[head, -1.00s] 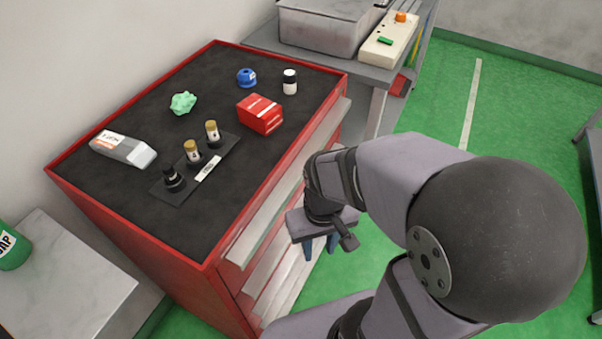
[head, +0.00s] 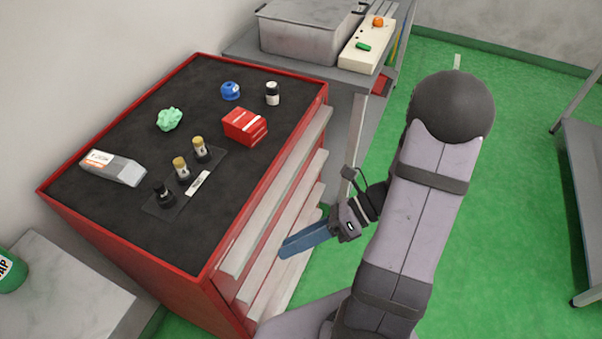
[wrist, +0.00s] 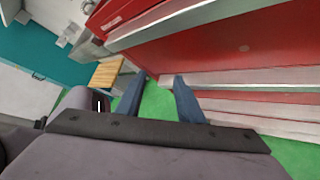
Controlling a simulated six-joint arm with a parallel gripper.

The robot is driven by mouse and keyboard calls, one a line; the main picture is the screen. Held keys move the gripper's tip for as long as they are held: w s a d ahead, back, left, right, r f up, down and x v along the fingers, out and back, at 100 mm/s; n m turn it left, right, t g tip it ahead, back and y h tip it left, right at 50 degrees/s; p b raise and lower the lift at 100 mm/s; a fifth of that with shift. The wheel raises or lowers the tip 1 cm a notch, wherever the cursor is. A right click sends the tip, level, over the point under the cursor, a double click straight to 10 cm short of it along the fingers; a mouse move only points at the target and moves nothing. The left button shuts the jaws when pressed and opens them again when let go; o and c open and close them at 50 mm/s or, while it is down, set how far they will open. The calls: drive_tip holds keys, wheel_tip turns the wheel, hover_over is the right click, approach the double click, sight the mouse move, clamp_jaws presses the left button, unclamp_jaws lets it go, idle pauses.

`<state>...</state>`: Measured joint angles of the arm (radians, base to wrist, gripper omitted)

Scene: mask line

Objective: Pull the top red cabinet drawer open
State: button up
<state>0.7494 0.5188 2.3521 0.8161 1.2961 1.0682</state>
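The red cabinet (head: 130,258) has a black top and several drawers with long pale handle strips on its right side. The top drawer's strip (head: 272,200) runs just below the cabinet's edge. No drawer visibly stands out from the others. My gripper (head: 284,250) is beside the drawer fronts, its blue fingers pointing left at the lower strips. In the wrist view my gripper (wrist: 160,78) has its two fingers apart, with nothing between them. A red drawer front (wrist: 245,40) and pale strips lie ahead and to the right. Contact with a strip cannot be told.
On the cabinet top are a red box (head: 245,127), blue tape roll (head: 231,91), green crumpled piece (head: 169,118), grey-white container (head: 112,167) and several small bottles. A grey bench (head: 300,72) stands behind, another table (head: 590,170) at right. Green floor (head: 500,200) is free right of the arm.

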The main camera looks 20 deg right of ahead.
drive_tip(key=w+d+r+m+t+y, duration=0.1)
drive_tip(key=w+d+r+m+t, duration=0.2)
drive_tip(key=w+d+m+t, duration=0.45)
drive_tip(key=m+t+h+p, duration=0.1)
drive_tip(key=m+t, duration=0.4)
drive_tip(key=m, duration=0.4)
approach(294, 178)
drive_tip(key=shift+g, duration=0.25)
drive_tip(key=shift+r+p+x, duration=0.2)
drive_tip(key=shift+p+x, duration=0.6)
drive_tip(key=shift+x, duration=3.35)
drive_tip(key=shift+d, duration=0.1)
clamp_jaws()
